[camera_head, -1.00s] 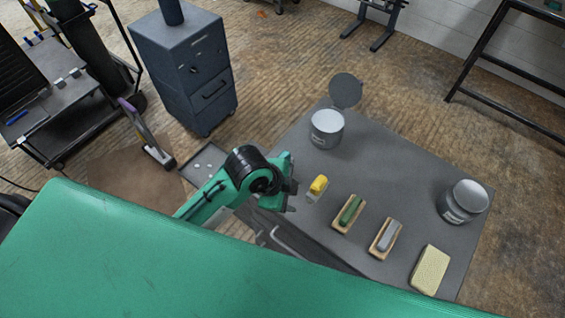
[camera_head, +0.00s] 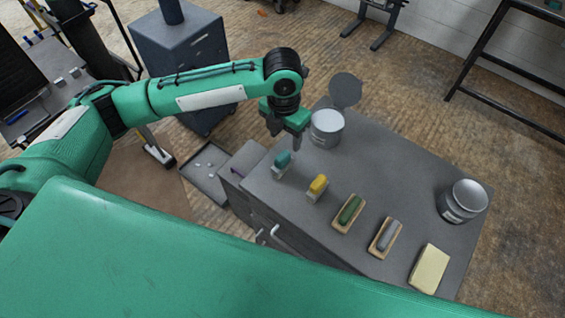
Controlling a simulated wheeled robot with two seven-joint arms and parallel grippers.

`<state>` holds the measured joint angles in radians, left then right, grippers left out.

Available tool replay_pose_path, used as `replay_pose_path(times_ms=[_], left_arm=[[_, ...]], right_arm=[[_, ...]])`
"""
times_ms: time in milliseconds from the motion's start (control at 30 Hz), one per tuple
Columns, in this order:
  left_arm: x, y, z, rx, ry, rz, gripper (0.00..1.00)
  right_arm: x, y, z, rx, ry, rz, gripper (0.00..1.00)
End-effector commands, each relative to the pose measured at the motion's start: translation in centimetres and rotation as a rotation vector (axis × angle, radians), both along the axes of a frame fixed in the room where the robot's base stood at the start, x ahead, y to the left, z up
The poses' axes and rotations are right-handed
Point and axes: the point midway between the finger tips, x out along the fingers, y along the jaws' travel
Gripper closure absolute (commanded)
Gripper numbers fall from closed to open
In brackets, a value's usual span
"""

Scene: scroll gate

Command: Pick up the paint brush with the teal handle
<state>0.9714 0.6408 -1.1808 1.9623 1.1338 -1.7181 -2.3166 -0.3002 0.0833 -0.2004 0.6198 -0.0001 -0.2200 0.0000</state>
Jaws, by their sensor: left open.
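The paint brush with the teal handle (camera_head: 282,161) stands near the left edge of the grey table top, its handle up over a pale lower part. My left gripper (camera_head: 285,134) is open and empty and points down. In the picture its fingertips are just above the teal handle, and they look apart from it; the exact height gap is hard to judge. A brush with a yellow handle (camera_head: 318,185) stands to the right of the teal one. My right gripper is not in view.
On the grey table (camera_head: 400,180), a green-handled brush (camera_head: 350,210), a grey-handled brush (camera_head: 388,235) and a pale yellow sponge (camera_head: 431,267) continue the row. An open-lidded can (camera_head: 326,128) stands close behind my left gripper; another can (camera_head: 464,201) is at right. The table's middle is clear.

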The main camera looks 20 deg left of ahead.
Motion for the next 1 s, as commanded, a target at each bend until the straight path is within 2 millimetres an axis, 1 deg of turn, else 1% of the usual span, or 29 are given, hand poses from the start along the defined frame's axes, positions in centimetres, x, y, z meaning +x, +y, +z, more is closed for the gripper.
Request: replay_pose_path(times_ms=[67, 167, 267, 500, 600, 767, 867, 1000], left_arm=[[0.4, 0.7, 0.4, 0.017, 0.004, -0.038, 0.47], [0.6, 1.0, 0.2, 0.028, 0.011, -0.063, 0.47], [0.5, 1.1, -1.1, 0.030, 0.015, -0.067, 0.47], [0.5, 1.0, -5.7, 0.028, 0.015, -0.066, 0.47], [0.5, 1.0, -7.1, 0.027, 0.013, -0.066, 0.47], [0.5, 1.0, -8.1, 0.026, 0.010, -0.067, 0.47], [0.3, 0.9, -8.9, 0.028, 0.014, -0.066, 0.47], [0.2, 0.7, -10.8, 0.027, 0.013, -0.066, 0.47]], right_arm=[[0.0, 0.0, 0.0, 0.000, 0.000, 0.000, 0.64], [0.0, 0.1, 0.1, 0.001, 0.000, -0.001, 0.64], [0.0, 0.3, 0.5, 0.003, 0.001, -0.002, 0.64], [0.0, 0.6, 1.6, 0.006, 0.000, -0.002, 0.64], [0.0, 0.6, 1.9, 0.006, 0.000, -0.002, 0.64], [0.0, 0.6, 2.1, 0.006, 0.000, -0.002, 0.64], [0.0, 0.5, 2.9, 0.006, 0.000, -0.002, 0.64], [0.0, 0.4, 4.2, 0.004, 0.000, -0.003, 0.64]])
